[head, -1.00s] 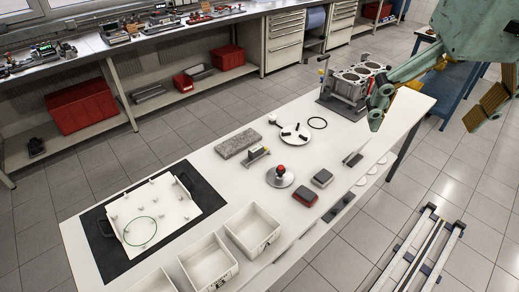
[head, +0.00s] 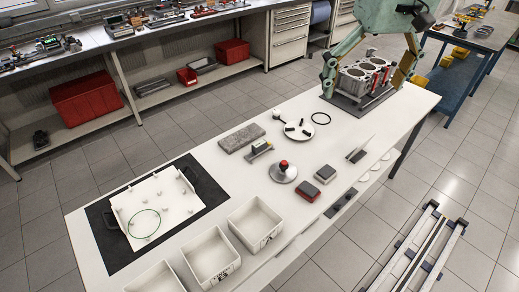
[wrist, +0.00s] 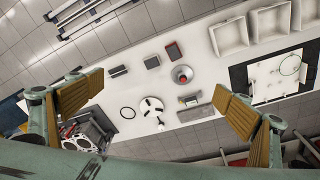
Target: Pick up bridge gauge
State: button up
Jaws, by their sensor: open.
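A small grey block-like instrument on a short bar (head: 260,150), which looks like the bridge gauge, stands on the white table beside the grey stone slab. It also shows in the wrist view (wrist: 189,100), between my finger directions but well beyond them. My gripper (head: 367,78) is open and empty at the table's far end, above the engine block (head: 358,84) in the head view. In the wrist view both tan-padded fingers of my gripper (wrist: 159,102) are spread wide, with nothing between them.
Near the gauge are a grey slab (head: 241,138), a white disc with black pieces (head: 299,131), a red-knobbed round base (head: 283,172), a black ring (head: 321,118) and a red-grey block (head: 308,191). White bins (head: 256,226) line the front edge.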

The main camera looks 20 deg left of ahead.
jog(key=w+a+f+n, duration=0.2)
jog(key=w+a+f, duration=0.4)
jog(key=w+a, duration=0.2)
jog(key=n+g+p, duration=0.1)
jog(key=n+g, duration=0.1)
jog(key=n, duration=0.2)
send_over(260, 143)
notch_tip(260, 143, down, 26)
jog(key=shift+s+a+r+h, duration=0.1)
jog(key=shift+s+a+h, duration=0.15)
jog(key=shift+s+h, duration=0.05)
jog(key=shift+f, duration=4.3)
jog(key=shift+w+d+f+b, duration=0.1)
jog(key=shift+f+b, duration=0.1)
jog(key=shift+f, duration=1.1)
jog(key=shift+w+d+f+b, duration=0.1)
jog(key=shift+f+b, duration=0.1)
jog(key=shift+f, duration=1.1)
